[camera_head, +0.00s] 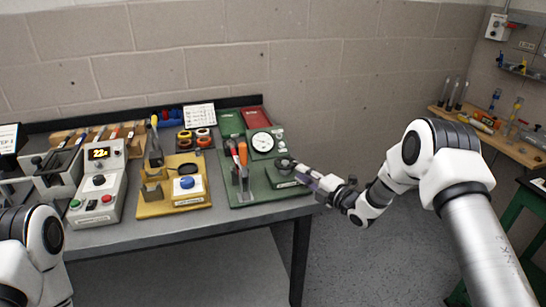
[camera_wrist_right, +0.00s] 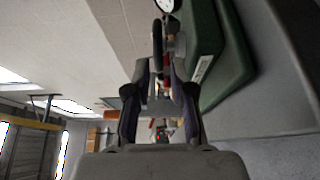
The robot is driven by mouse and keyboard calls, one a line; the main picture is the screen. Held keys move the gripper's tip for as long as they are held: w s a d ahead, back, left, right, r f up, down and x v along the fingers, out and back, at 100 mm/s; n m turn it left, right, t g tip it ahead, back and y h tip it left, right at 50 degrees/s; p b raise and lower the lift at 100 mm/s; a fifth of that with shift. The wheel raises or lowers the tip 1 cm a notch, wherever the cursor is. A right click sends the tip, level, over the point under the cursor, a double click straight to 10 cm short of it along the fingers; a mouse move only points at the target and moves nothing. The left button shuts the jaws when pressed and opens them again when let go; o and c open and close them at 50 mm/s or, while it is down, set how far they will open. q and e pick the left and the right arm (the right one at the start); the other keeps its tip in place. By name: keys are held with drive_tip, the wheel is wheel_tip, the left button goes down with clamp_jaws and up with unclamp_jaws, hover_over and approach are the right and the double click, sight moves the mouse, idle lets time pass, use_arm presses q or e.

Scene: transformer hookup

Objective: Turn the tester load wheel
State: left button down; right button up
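The tester is a green unit (camera_head: 262,189) with a round white dial (camera_head: 263,142) at the right end of the bench. Its dark load wheel (camera_head: 284,163) sits at the unit's right side. My right gripper (camera_head: 304,178) reaches in from the right, with its fingertips close to the wheel. In the right wrist view, the two fingers (camera_wrist_right: 161,76) stand apart, and a dark rim of the wheel (camera_wrist_right: 157,42) shows edge-on at or just beyond their tips. Contact cannot be told. My left arm shows at lower left, but its gripper is out of view.
An orange-handled lever (camera_head: 243,155) stands on the green unit left of the wheel. A yellow base with a blue button (camera_head: 187,183) and a grey box with a lit display (camera_head: 98,153) stand further left. The bench front edge (camera_head: 190,228) has free floor below and to the right.

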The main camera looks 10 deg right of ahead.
sight(285, 161)
drive_tip(key=shift+w+a, duration=0.15)
drive_tip(key=shift+w, duration=0.15)
drive_tip(key=p+x, duration=0.1)
drive_tip(key=x, duration=0.6)
drive_tip(key=shift+w+a, duration=0.1)
drive_tip(key=shift+w, duration=0.15)
drive_tip(key=shift+s+r, duration=0.15)
clamp_jaws()
